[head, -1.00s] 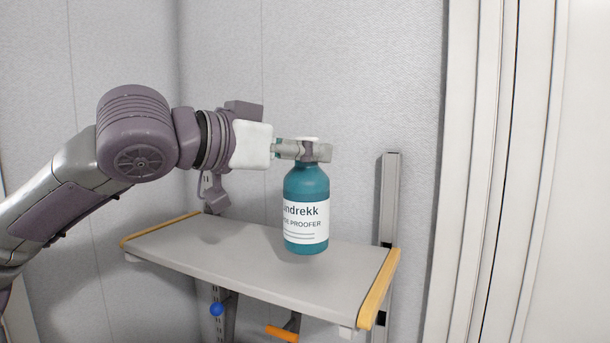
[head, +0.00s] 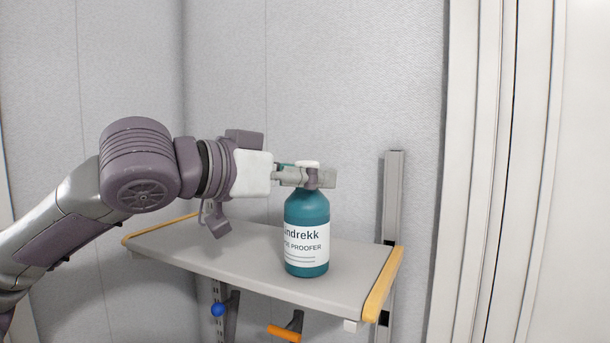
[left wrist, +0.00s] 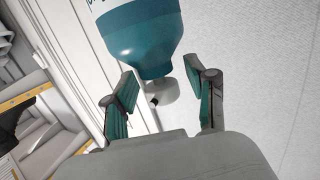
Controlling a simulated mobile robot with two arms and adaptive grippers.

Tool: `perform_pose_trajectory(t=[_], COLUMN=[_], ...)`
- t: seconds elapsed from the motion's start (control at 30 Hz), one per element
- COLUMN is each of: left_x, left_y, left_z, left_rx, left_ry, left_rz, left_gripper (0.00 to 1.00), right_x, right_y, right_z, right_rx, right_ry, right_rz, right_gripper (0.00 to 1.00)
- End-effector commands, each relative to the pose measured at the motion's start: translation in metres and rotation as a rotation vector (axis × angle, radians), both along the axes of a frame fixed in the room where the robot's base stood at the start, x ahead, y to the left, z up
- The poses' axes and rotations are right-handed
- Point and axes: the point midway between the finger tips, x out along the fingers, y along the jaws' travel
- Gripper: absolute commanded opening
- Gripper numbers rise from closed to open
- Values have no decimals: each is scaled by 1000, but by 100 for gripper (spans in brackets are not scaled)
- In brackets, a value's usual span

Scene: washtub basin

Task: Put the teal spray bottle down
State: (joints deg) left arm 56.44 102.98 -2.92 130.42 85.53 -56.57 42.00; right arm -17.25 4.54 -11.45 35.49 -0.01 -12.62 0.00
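The teal spray bottle (head: 307,207), with a white label and a white top, stands upright on the grey shelf (head: 200,255), toward its right side. No gap shows under its base. My left gripper (head: 312,177) reaches in from the left at the bottle's neck, just above its shoulder. In the left wrist view the bottle (left wrist: 140,30) lies between the two teal-padded fingers (left wrist: 160,92). The fingers are spread, with gaps beside the white top. My right gripper is not in view.
The shelf has wooden edge strips, one on its right side (head: 383,285). A grey upright rail (head: 393,195) stands behind it. A blue knob (head: 218,310) and an orange handle (head: 284,333) show below. The shelf's left part is clear.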

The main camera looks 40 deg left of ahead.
Motion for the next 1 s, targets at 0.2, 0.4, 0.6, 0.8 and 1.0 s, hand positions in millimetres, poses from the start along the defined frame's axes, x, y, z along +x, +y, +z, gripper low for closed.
perform_pose_trajectory(t=[0.2, 0.4, 0.6, 0.8, 1.0], left_x=[0, -30, -74, -106, -118], left_y=[0, 4, 9, 12, 13], left_z=[5, 2, 9, 17, 20], left_rx=[0, 1, 0, 0, 1], left_ry=[0, -7, -6, -3, 0], left_rz=[0, 4, 2, 2, 0], left_gripper=[56, 56, 56, 56, 56], right_x=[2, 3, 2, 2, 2], right_y=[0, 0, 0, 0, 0], right_z=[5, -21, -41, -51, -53], right_rx=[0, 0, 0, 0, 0], right_ry=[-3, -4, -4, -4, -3], right_rz=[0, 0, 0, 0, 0], right_gripper=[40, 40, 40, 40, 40])
